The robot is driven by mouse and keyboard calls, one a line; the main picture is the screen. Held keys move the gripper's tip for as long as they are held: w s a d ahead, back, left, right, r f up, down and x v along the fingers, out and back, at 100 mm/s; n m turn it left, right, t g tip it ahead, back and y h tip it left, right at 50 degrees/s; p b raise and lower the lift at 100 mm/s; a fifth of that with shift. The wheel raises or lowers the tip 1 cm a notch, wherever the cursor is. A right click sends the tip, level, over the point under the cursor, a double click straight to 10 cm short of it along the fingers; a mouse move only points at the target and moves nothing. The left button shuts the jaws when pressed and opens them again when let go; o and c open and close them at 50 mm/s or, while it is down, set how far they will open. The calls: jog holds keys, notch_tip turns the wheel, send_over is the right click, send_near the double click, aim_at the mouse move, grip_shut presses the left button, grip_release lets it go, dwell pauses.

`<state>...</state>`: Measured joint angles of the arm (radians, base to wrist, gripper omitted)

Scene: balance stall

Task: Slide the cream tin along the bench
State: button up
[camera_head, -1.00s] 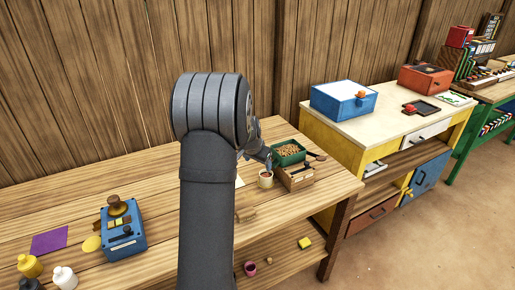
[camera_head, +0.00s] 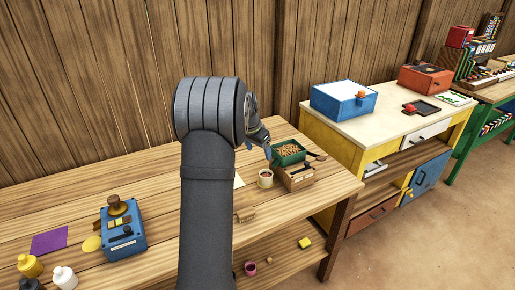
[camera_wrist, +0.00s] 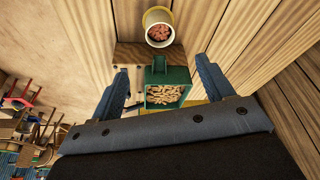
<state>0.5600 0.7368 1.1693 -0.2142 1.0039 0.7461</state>
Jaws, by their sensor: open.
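The cream tin (camera_head: 265,180) stands upright on the wooden bench, left of a small wooden box. In the wrist view the cream tin (camera_wrist: 158,28) is a round cup with reddish-brown contents, beyond the fingertips at the top of the picture. My gripper (camera_head: 267,154) is above and behind the tin in the head view, beside the green container. In the wrist view my gripper (camera_wrist: 161,72) has its two fingers wide apart with nothing held between them. The forearm hides part of the bench.
A green container (camera_head: 287,148) of tan pieces stands close behind the tin; it also shows between the fingers (camera_wrist: 165,75). A wooden box (camera_head: 299,180) is right of the tin. A blue device (camera_head: 124,238) sits far left. Open bench lies between.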

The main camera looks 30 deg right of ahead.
aim_at(265, 175)
jog(key=x, duration=1.6)
jog(key=shift+d+f, duration=0.1)
jog(key=shift+f, duration=0.2)
jog(key=c, duration=1.1)
